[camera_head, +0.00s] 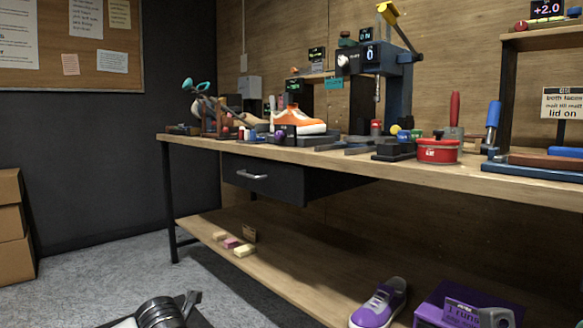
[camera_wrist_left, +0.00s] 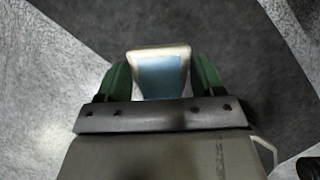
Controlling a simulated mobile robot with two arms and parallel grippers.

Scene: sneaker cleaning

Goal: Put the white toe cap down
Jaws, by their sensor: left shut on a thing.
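In the left wrist view, my left gripper (camera_wrist_left: 160,80) has its green fingers closed on both sides of a pale piece, which I take for the white toe cap (camera_wrist_left: 160,52). It has a whitish rim and a pale blue face. Grey floor shows behind it, and no support is visible directly under it. In the head view, neither the held piece nor my left gripper's fingers show; only a grey part of my arm is at the bottom left. My right gripper is not seen.
A long wooden workbench (camera_head: 350,158) carries an orange and white sneaker (camera_head: 300,122), a red tin (camera_head: 437,151) and a blue press (camera_head: 392,85). The lower shelf (camera_head: 290,272) holds small blocks and a purple sneaker (camera_head: 380,303). Cardboard boxes (camera_head: 12,228) stand left; floor between is clear.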

